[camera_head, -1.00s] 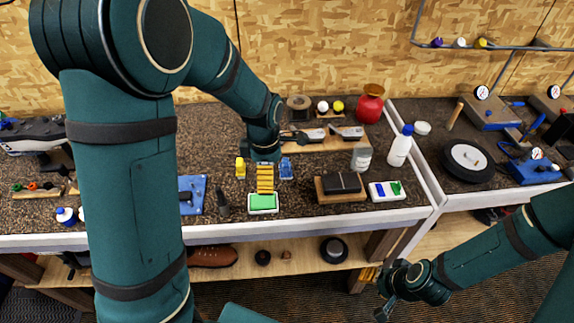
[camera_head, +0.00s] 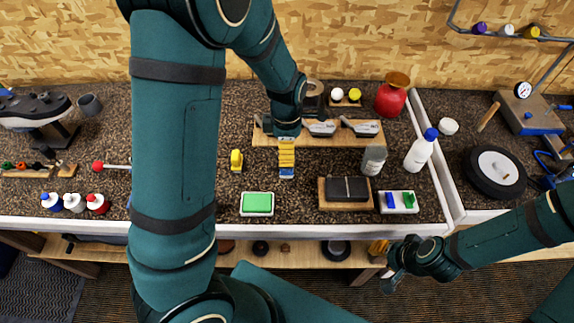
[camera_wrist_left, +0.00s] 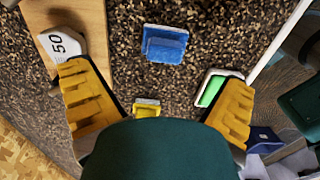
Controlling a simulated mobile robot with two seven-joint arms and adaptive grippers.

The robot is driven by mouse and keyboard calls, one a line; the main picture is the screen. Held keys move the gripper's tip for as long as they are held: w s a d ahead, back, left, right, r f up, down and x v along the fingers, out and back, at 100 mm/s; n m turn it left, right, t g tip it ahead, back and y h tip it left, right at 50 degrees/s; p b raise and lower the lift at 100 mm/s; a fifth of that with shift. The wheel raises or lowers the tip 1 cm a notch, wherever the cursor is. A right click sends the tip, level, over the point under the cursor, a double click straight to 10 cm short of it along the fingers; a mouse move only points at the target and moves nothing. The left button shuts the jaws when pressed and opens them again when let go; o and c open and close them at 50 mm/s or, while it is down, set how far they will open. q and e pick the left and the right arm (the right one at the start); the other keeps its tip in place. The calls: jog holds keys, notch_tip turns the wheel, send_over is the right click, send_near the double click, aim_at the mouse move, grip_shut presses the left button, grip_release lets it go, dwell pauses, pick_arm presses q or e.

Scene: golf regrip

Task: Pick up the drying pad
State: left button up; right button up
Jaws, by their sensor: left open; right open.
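No label names the drying pad; several small pads lie on the bench, and I cannot tell which it is. A blue block with a pale base (camera_wrist_left: 165,45) lies between and ahead of my left fingers, apart from them. It shows partly under the left gripper in the head view (camera_head: 287,174). A yellow block (camera_head: 236,161) stands to the left. A green pad in a white tray (camera_head: 257,204) lies nearer the front edge. My left gripper (camera_head: 287,158) points down, open and empty, above the bench. My right gripper (camera_head: 389,283) is open and empty, low in front of the bench.
A wooden rack with club heads (camera_head: 319,128) lies behind the left gripper. A black block on a wooden board (camera_head: 347,189), a grey bottle (camera_head: 374,160) and a white bottle (camera_head: 421,150) stand to the right. The dark bench is clear around the blue block.

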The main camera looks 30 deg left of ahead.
pick_arm(q)
jog(key=f, duration=0.7)
jog(key=shift+s+d+f+b, duration=0.1)
jog(key=shift+s+f+b, duration=0.05)
jog(key=shift+s+b, duration=0.15)
jog(key=c, duration=1.2)
